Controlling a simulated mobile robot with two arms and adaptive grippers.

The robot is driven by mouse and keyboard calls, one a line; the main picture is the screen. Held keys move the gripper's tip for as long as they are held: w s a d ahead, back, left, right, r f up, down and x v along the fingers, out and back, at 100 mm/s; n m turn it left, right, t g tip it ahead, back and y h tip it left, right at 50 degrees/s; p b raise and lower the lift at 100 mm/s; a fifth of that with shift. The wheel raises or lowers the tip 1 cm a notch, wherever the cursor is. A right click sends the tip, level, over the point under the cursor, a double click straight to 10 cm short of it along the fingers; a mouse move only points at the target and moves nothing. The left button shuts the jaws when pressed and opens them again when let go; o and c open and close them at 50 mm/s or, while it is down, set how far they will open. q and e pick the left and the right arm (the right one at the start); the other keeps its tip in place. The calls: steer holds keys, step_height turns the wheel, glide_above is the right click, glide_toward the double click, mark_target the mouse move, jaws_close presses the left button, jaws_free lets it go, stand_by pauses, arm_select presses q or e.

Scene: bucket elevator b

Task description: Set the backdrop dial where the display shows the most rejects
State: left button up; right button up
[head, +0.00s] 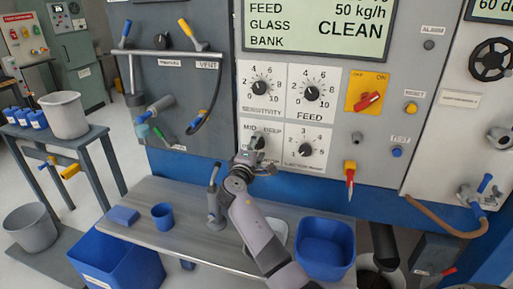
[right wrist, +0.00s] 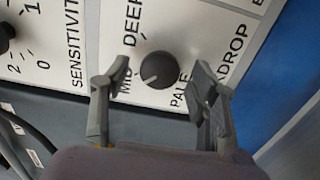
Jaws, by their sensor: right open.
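The backdrop dial (right wrist: 160,70) is a round dark knob on a white plate marked DEEP, MID and PALE. Its white pointer mark appears to face MID. My right gripper (right wrist: 162,82) is open, with one finger on each side of the dial; I cannot tell whether they touch it. In the head view the right gripper (head: 257,158) covers much of the dial's plate, and part of the dial (head: 258,142) shows above it. The display (head: 320,28) reads FEED 50 kg/h and GLASS CLEAN; no reject figure is visible, and its top is cut off. My left gripper is out of view.
Sensitivity (head: 261,88), feed (head: 311,93) and another dial (head: 305,150) sit close around. A red-handled switch (head: 368,101) is to the right. Below is a grey bench (head: 185,246) with a blue cup (head: 163,216) and a blue bin (head: 326,248).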

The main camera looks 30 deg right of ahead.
steer(key=v, duration=1.2)
steer(key=shift+s, duration=0.1)
